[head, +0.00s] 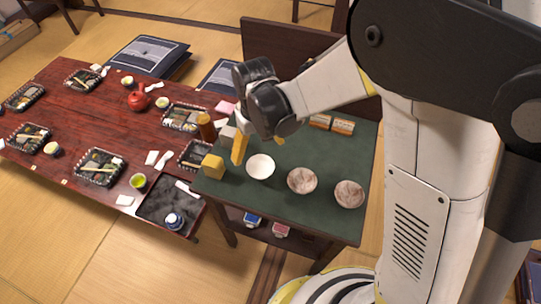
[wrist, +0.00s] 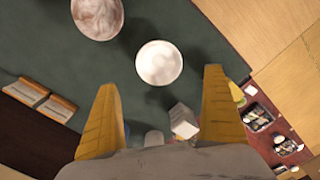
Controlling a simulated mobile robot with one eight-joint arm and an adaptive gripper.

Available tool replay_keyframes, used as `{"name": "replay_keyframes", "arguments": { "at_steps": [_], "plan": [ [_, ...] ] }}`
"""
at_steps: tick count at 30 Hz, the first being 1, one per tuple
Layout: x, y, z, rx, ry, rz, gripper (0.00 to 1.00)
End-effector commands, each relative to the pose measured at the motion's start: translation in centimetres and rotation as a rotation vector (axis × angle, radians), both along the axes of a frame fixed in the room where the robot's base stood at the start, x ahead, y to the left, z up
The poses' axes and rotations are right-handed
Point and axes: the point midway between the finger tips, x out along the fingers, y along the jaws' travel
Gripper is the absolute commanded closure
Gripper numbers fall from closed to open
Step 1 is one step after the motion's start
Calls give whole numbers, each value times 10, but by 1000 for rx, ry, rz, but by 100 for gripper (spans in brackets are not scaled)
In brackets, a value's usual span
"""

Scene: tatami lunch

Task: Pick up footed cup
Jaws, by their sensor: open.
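A white, round, bowl-like vessel (head: 260,167) stands on the green-topped side table; it also shows in the wrist view (wrist: 159,63). It may be the footed cup, but no foot shows from above. My gripper (head: 258,150) is open and empty, pointing down close to this vessel. In the wrist view, the white vessel lies ahead of and between the two yellow fingers (wrist: 160,82), apart from them. Two brown-and-white marbled bowls (head: 302,180) (head: 349,194) stand to its right in the head view; one shows in the wrist view (wrist: 97,15).
A pale box (wrist: 183,121) stands near the right finger in the wrist view. The red low table (head: 75,130) holds several trays.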

Motion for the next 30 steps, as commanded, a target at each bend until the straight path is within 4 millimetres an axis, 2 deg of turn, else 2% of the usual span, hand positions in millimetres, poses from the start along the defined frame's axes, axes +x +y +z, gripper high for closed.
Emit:
{"name": "replay_keyframes", "arguments": {
  "at_steps": [6, 14, 21, 29, 30],
  "plan": [
    [0, -1, -38, 1, -1, -1, 1],
    [-1, -3, -62, 1, -2, -2, 1],
    [-3, -5, -99, 1, -2, -2, 1],
    [-3, -5, -101, 1, -2, -2, 1],
    [-3, -5, -101, 1, -2, -2, 14]
  ]
}}
